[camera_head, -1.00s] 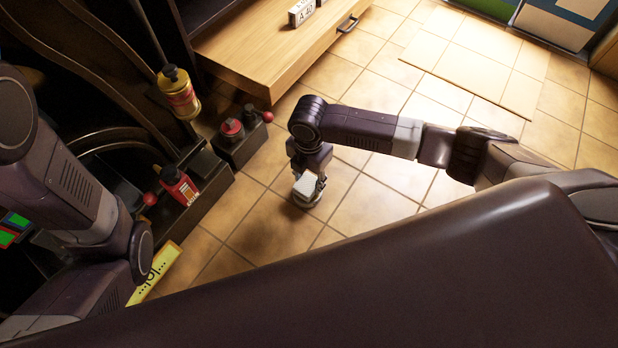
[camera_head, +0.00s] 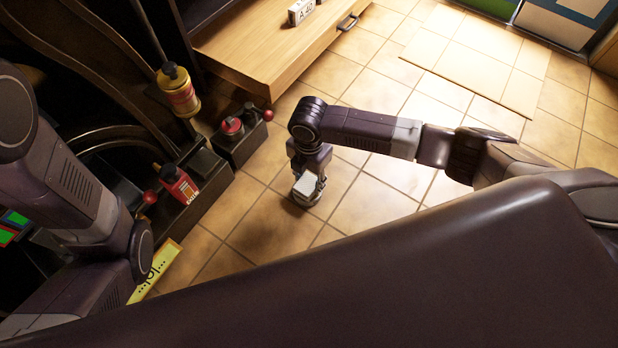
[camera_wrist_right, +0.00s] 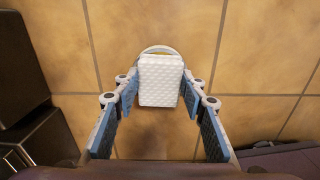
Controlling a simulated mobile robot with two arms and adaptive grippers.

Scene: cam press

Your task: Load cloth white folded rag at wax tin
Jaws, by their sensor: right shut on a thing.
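The white folded rag (camera_head: 307,186) is in my right gripper (camera_wrist_right: 160,92), which is shut on it above the tiled floor. In the right wrist view the rag (camera_wrist_right: 160,80) is a white textured block between the blue finger pads. A round pale rim (camera_wrist_right: 158,48) with some yellow inside shows just past the rag's far edge. It may be the wax tin, but the rag hides most of it and I cannot tell whether the two touch. My left arm shows at the left, but its gripper is not in view.
A dark box with a red button (camera_head: 232,127) and a red lever knob stands left of the right gripper. Near it are a red bottle (camera_head: 178,186) and a yellow bottle (camera_head: 178,92). A wooden drawer unit (camera_head: 262,45) is behind. Tiled floor around the gripper is clear.

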